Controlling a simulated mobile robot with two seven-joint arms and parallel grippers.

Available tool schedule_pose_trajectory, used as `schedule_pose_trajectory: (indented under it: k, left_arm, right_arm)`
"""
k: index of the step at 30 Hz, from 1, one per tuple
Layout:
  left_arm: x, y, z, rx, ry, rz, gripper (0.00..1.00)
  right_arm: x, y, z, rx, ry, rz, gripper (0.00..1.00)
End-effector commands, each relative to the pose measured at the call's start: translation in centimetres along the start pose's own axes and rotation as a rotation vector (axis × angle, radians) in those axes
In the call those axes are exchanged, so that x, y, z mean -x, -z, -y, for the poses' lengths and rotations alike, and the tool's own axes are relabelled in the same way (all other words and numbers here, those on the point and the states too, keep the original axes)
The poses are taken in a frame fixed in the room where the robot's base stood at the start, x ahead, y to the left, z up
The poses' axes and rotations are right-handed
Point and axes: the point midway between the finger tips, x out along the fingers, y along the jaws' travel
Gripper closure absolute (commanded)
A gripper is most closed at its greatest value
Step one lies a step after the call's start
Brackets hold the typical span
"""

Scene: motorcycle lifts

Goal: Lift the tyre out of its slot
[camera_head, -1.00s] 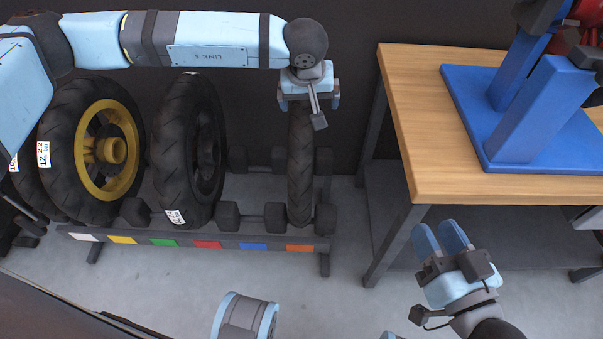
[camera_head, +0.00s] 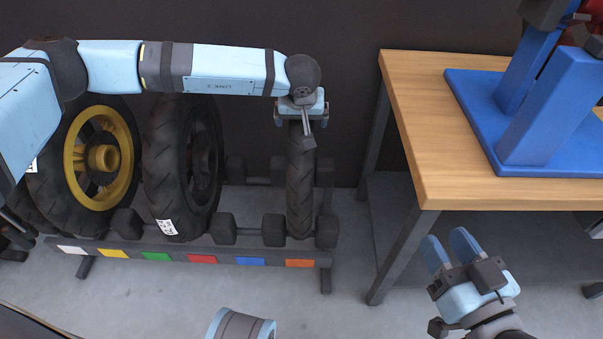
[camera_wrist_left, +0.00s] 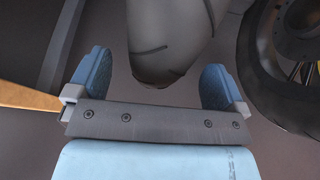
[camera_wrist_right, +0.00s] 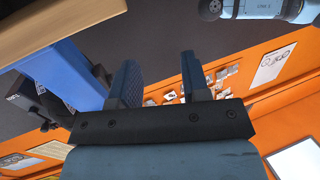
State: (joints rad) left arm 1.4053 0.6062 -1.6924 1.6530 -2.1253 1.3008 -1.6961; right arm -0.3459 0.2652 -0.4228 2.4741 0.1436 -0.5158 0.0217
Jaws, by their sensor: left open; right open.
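A narrow black tyre (camera_head: 300,190) stands upright in the orange-marked slot at the right end of the rack. My left gripper (camera_head: 301,112) is open over the top of this tyre. In the left wrist view the tyre (camera_wrist_left: 172,45) shows between the two blue fingers, with a gap visible on each side. Whether a finger touches it lower down cannot be told. My right gripper (camera_head: 452,250) is open and empty in front of the wooden table, away from the rack. Its spread fingers also show in the right wrist view (camera_wrist_right: 163,82).
The rack (camera_head: 225,258) has colour-marked slots. A black-rimmed wheel (camera_head: 168,170) and a gold-rimmed wheel (camera_head: 60,165) stand to the left. The wooden table (camera_head: 440,150) with a blue stand (camera_head: 530,125) is to the right.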

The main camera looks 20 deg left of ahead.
Motion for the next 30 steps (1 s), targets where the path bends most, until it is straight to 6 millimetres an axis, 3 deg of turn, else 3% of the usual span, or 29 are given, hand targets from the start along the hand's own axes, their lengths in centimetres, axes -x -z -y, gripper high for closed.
schedule_pose_trajectory:
  k: [1, 4, 12, 23, 30]
  left_arm:
    - [-1.5, -0.2, 0.1, 0.001, 0.001, 0.001, 0.02]
    - [-2.5, -0.1, 0.0, 0.001, 0.000, 0.000, 0.02]
    - [-2.7, 0.0, 0.0, 0.000, 0.000, 0.000, 0.04]
    - [-2.7, 0.0, 0.0, 0.000, -0.001, 0.000, 0.87]
    - [-2.4, 0.2, -0.1, 0.001, -0.003, -0.003, 0.89]
  right_arm:
    - [-0.2, -0.5, -0.3, 0.032, -0.001, -0.018, 0.57]
    - [-0.4, -0.2, -0.7, 0.074, -0.003, -0.037, 0.57]
    - [-0.5, 0.6, -0.8, 0.094, -0.002, -0.058, 0.57]
    - [-0.4, 0.4, -0.7, 0.088, -0.003, -0.050, 0.57]
    - [-0.4, 0.4, -0.7, 0.088, -0.003, -0.050, 0.57]
